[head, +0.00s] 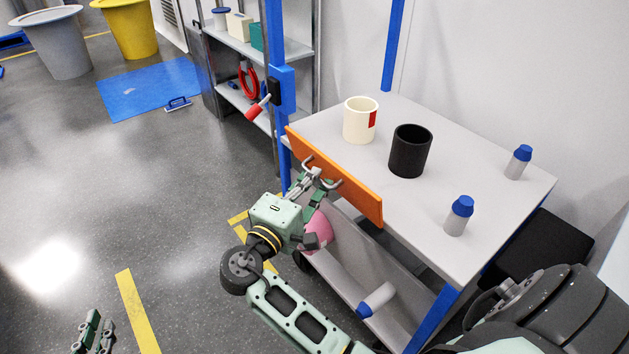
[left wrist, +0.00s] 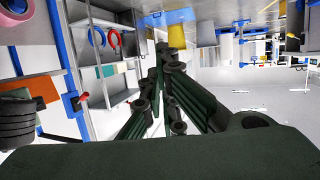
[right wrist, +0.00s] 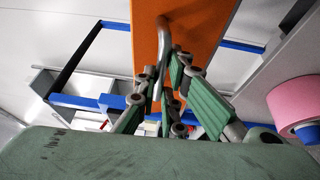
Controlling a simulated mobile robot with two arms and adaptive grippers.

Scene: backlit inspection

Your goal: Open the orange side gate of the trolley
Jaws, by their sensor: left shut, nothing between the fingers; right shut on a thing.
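The orange side gate (head: 345,187) stands upright along the left edge of the trolley's grey top (head: 470,170). It carries a grey bar handle (head: 333,184). My right gripper (head: 311,175) is shut on this handle; in the right wrist view the fingers (right wrist: 166,92) close around the bar (right wrist: 164,45) in front of the gate (right wrist: 198,25). A red-handled latch (head: 258,108) sits on the blue post just beyond the gate's far end. My left gripper (head: 92,335) is low at the bottom left, away from the trolley; its fingers (left wrist: 163,55) are shut and empty.
A white mug (head: 360,122), a black cup (head: 409,152) and two blue-capped bottles (head: 459,216) (head: 518,162) stand on the top. A pink roll (head: 318,230) and another bottle (head: 376,300) lie below.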

